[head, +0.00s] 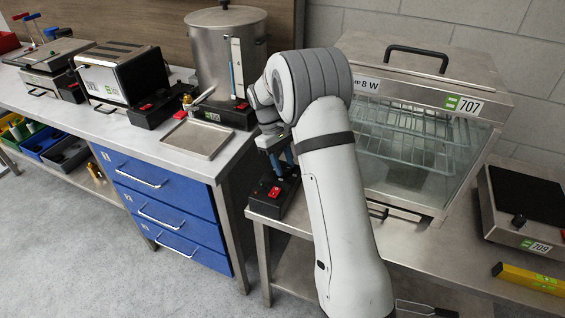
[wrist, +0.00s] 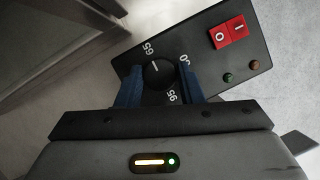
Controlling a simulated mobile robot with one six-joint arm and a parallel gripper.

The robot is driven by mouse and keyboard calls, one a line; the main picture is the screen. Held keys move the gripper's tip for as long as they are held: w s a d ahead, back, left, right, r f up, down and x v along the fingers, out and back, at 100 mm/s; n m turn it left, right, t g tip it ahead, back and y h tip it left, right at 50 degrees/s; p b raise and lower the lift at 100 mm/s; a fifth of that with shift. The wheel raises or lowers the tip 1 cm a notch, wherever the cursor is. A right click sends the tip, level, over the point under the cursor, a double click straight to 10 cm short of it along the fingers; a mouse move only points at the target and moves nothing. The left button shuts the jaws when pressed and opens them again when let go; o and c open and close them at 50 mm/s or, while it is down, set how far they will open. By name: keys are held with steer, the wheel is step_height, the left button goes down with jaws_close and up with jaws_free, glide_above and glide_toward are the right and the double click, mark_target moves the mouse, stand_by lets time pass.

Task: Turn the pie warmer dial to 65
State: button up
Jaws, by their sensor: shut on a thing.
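The pie warmer (head: 452,90), a steel and glass cabinet labelled 707, stands on the right bench. A black control box (head: 285,203) with a red switch sits at its left; it also shows in the wrist view (wrist: 205,35). The round black dial (wrist: 160,77) is between the two blue fingers of my gripper (wrist: 159,86), which are shut on it. A pale mark on the dial points roughly toward the printed 65. A 95 shows below, and another number at right is partly hidden by a finger. In the head view my gripper (head: 277,152) reaches down onto the box.
A steel urn (head: 225,45), a drip tray (head: 197,139) and other appliances stand on the left bench. A flat unit labelled 709 (head: 525,205) and a yellow level (head: 530,279) lie at right. Blue drawers (head: 165,190) are below the left bench.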

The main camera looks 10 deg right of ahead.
steer(key=o, duration=1)
steer(key=shift+w, duration=0.1)
steer(key=shift+c, duration=0.2)
steer(key=v, duration=0.8)
steer(key=shift+o, duration=0.2)
steer(key=shift+a, duration=0.1)
